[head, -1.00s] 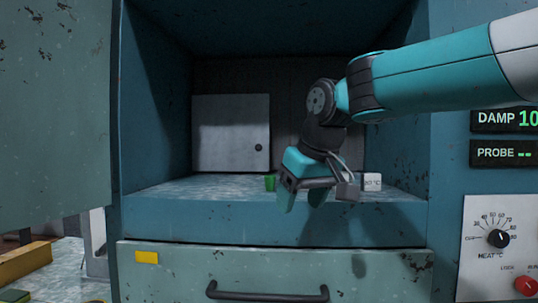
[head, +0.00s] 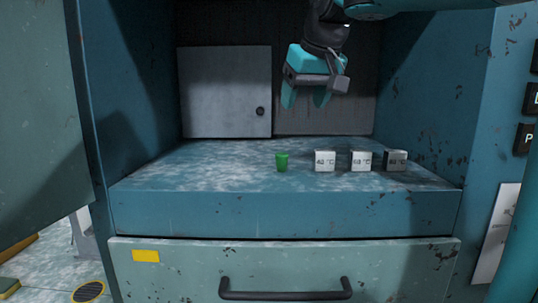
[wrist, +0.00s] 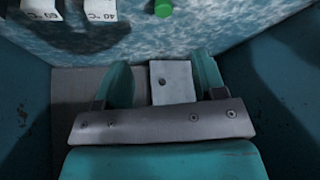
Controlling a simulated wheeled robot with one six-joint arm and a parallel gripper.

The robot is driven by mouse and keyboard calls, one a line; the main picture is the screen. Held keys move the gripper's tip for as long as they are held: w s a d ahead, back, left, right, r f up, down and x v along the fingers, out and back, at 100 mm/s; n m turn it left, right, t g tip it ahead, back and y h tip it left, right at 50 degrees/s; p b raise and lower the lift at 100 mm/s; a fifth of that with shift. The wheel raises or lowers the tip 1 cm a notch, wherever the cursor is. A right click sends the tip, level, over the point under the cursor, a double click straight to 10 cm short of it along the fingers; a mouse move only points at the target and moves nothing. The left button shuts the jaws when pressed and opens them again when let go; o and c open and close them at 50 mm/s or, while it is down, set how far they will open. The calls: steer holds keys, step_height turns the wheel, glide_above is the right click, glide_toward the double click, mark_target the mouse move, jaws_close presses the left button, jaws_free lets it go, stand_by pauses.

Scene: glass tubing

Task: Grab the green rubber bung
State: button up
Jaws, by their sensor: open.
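The green rubber bung (head: 282,162) stands on the mottled blue shelf of the open cabinet, left of a row of small labelled blocks. In the wrist view the bung (wrist: 163,8) shows at the top edge, partly cut off. My gripper (head: 306,98) is open and empty. It hangs above the shelf, higher than the bung and slightly to its right in the head view. In the wrist view its two teal fingers (wrist: 163,78) stand apart with nothing between them but the background.
Three small blocks marked with temperatures, the nearest reading 40 °C (head: 325,161), sit right of the bung. A grey panel (head: 226,92) is on the back wall. Cabinet walls flank the shelf; an open door (head: 35,120) is at left. The shelf left of the bung is clear.

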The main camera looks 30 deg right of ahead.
mark_target(283, 154)
steer(key=p+x, duration=0.1)
steer(key=x, duration=0.3)
steer(key=p+x, duration=0.1)
steer(key=x, duration=0.3)
steer(key=p+x, duration=0.1)
steer(key=x, duration=0.3)
steer(key=shift+w+r, duration=0.2)
steer(key=shift+w, duration=0.1)
steer(key=shift+p+x, duration=1.35)
steer(key=shift+x, duration=1.5)
steer(key=shift+a, duration=0.2)
steer(key=c, duration=1)
